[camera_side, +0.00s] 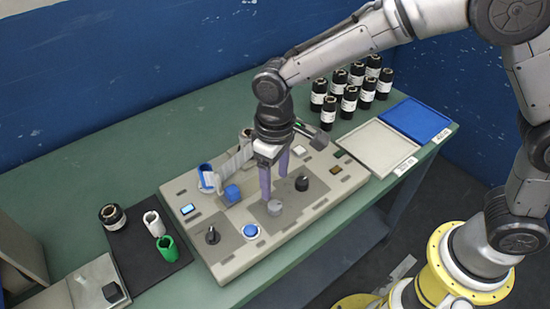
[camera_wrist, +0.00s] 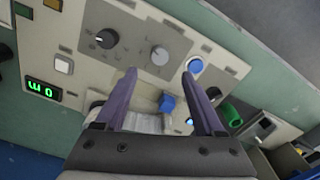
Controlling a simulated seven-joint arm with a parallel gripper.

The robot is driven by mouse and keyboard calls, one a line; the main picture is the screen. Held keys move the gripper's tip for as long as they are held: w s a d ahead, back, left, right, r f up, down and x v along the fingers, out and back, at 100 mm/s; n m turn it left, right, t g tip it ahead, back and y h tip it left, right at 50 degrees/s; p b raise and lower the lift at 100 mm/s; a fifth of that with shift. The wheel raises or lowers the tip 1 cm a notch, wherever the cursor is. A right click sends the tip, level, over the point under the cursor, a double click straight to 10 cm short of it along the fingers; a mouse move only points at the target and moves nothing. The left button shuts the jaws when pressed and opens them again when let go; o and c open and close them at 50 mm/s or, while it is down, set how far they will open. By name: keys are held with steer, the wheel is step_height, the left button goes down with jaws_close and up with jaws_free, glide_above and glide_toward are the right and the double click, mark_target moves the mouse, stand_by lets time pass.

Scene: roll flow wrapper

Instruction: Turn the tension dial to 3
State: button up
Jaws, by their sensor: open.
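The control panel (camera_side: 318,207) carries a grey dial (camera_side: 275,207), which also shows in the wrist view (camera_wrist: 160,55), and a black dial (camera_side: 301,183), also in the wrist view (camera_wrist: 106,38). I cannot read which is the tension dial or what either is set to. My gripper (camera_side: 273,188) points down over the panel, open and empty, close to the grey dial. In the wrist view the grey dial lies just beyond the gap between my fingertips (camera_wrist: 159,74). A green-lit display (camera_wrist: 43,89) is seen inverted, its digits unclear.
A blue button (camera_side: 250,231), a black lever-like knob (camera_side: 212,236) and a blue knob (camera_side: 232,193) stand on the panel near my fingers. A black mat (camera_side: 150,262) with rolls lies left. Several black rolls and two trays (camera_side: 372,148) are at the back right.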

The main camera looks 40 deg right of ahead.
step_height(320, 180, up, 6)
steer(key=shift+f, duration=0.1)
stand_by(0.4)
